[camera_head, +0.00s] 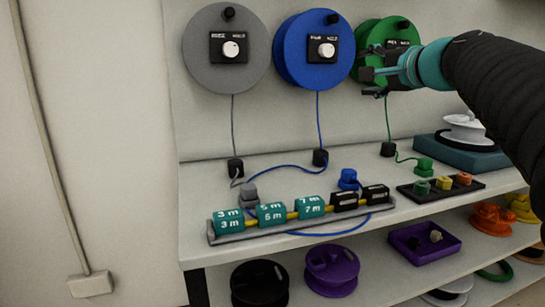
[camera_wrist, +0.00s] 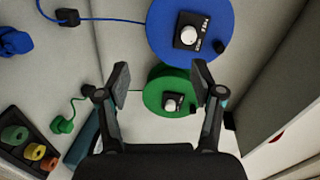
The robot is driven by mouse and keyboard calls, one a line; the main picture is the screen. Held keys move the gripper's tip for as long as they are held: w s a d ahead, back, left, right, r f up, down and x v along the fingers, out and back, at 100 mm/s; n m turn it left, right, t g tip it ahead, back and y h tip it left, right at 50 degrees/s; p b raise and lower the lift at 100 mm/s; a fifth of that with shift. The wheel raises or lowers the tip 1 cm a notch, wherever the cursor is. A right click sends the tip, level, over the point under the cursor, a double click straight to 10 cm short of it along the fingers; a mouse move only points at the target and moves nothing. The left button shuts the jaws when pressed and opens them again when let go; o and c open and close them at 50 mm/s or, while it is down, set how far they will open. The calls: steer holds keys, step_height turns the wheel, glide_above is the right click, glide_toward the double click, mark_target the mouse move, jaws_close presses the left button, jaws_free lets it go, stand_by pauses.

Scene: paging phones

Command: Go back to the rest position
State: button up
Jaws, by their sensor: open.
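My gripper (camera_head: 372,75) is in front of the green reel (camera_head: 402,31) on the back panel, at the upper right of the head view. In the wrist view my gripper (camera_wrist: 162,85) has its two fingers spread wide with nothing between them. The green reel (camera_wrist: 160,95) shows beyond the fingers, apart from them as far as I can tell. My dark arm hides part of the right side in the head view.
A grey reel (camera_head: 215,70) and a blue reel (camera_head: 290,60) hang to the left. The bench holds a rack of teal labelled blocks (camera_head: 229,227), a blue plug (camera_head: 348,180), a black tray (camera_head: 418,197) and a white spool (camera_head: 464,135). A lower shelf holds purple items (camera_head: 332,266).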

steer(key=s+f+n+g+h, duration=0.1)
steer(key=s+f+n+g, duration=0.2)
steer(key=f, duration=0.7)
steer(key=s+f+n+g+h, duration=0.1)
steer(key=s+f+n+g, duration=0.2)
steer(key=f, duration=0.7)
steer(key=s+a+f+n+g+h, duration=0.1)
steer(key=s+a+f+n+g, duration=0.1)
steer(key=s+f, duration=0.7)
steer(key=s+a+f+n+g+h, duration=0.2)
steer(key=s+f+n, duration=0.2)
steer(key=s+f, duration=0.6)
steer(key=s, duration=0.4)
steer(key=shift+s+n, duration=0.3)
steer(key=shift+s, duration=0.1)
steer(key=shift+f, duration=0.1)
